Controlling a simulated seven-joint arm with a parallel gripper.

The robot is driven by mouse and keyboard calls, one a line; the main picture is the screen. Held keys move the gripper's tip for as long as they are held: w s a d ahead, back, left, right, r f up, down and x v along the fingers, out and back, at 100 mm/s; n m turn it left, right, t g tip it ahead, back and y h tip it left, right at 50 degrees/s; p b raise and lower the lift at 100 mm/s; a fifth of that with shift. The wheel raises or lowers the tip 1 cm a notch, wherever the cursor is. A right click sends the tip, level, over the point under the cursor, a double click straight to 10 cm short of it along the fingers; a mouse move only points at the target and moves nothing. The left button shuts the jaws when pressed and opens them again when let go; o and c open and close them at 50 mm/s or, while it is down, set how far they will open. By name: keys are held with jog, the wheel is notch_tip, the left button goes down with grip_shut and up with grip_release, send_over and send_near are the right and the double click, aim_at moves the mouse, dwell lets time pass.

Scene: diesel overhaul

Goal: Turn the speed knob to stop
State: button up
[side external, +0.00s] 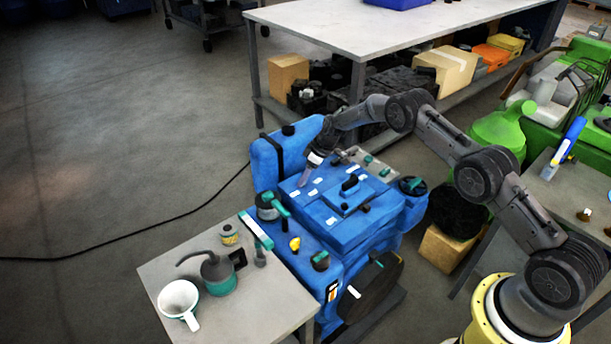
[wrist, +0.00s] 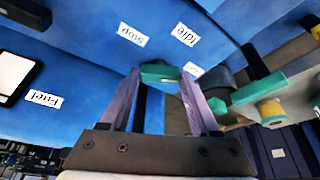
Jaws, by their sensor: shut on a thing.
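The speed knob (wrist: 160,74) is a small teal piece on the blue engine (side external: 335,225). In the wrist view it sits between the two fingertips of my gripper (wrist: 160,77), which is shut on it. A "Stop" label (wrist: 132,34) and an "Idle" label (wrist: 185,35) lie beyond the knob, upside down. A third white label (wrist: 193,69) is partly hidden by the right finger. In the side view my gripper (side external: 304,182) points down onto the engine's top, and the knob cannot be made out there. The knob's exact pointing direction is unclear.
A "Fuel" label (wrist: 42,98) is on the blue surface. A small table (side external: 255,320) holds a white funnel (side external: 178,299) and an oil can (side external: 218,275). A black-handled plate (side external: 350,195) rises from the engine's top.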

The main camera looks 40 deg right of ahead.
jog(key=n, duration=0.2)
jog(key=n+g+y, duration=0.1)
jog(key=n, duration=0.1)
jog(key=shift+w+d+n, duration=0.15)
jog(key=shift+d+n, duration=0.05)
jog(key=shift+n, duration=0.1)
jog(key=shift+n+g+y, duration=0.5)
jog(key=shift+n, duration=0.7)
jog(key=shift+n+g, duration=0.3)
jog(key=shift+n, duration=0.4)
jog(key=o, duration=1.4)
jog(key=shift+c, duration=0.2)
jog(key=shift+w, duration=0.1)
jog(key=shift+r, duration=0.15)
jog(key=v, duration=1.3)
jog(key=shift+d+r, duration=0.2)
jog(key=shift+r, duration=0.05)
